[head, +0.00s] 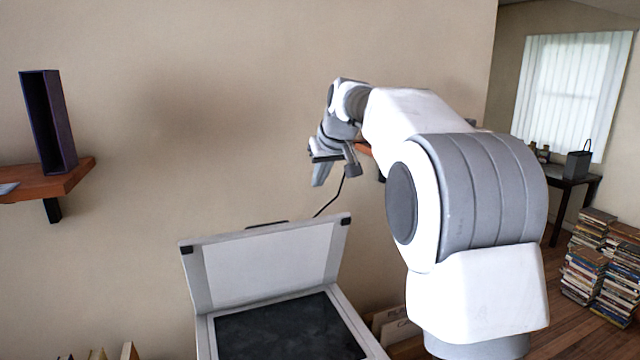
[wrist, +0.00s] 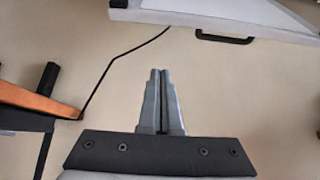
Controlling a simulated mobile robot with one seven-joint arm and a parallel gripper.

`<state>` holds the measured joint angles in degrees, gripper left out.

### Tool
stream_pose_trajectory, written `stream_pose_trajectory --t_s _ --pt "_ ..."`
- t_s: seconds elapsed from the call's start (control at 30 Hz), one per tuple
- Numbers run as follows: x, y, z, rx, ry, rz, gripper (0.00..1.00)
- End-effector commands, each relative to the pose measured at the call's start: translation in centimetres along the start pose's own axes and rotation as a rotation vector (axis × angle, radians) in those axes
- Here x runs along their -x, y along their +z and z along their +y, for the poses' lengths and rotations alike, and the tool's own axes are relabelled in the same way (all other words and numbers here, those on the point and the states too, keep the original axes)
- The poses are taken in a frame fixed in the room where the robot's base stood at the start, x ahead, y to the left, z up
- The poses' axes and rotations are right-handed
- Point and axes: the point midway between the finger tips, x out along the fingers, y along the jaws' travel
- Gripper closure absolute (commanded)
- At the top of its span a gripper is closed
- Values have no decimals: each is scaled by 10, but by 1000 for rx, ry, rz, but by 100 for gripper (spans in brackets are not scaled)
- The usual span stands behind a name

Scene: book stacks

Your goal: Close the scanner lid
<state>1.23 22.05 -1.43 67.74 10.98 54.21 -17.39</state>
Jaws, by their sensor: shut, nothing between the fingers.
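The scanner (head: 290,325) stands at the lower middle of the head view, with its dark glass bed facing up. Its lid (head: 265,265) is raised, with a white inner face and dark corners. In the wrist view the lid's edge (wrist: 180,17) and a black handle (wrist: 225,38) show at the top. My gripper (head: 318,183) is above and behind the lid's upper edge, near the wall, apart from it. In the wrist view my gripper (wrist: 160,72) has its fingers together and empty.
A wooden shelf (head: 50,182) with a dark upright holder (head: 48,122) is on the left wall. A black cable (wrist: 100,75) runs along the wall near an orange-brown shelf (wrist: 35,100). Book stacks (head: 600,265) stand on the floor at right.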

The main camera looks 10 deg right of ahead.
Motion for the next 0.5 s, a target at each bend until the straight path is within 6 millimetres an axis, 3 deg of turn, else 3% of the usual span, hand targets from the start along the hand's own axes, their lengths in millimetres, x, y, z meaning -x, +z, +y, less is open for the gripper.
stream_pose_trajectory --t_s 0.37,0.5 --pt "-83 1 -1 0 -1 -4 100" --pt "-74 16 0 0 1 1 100"
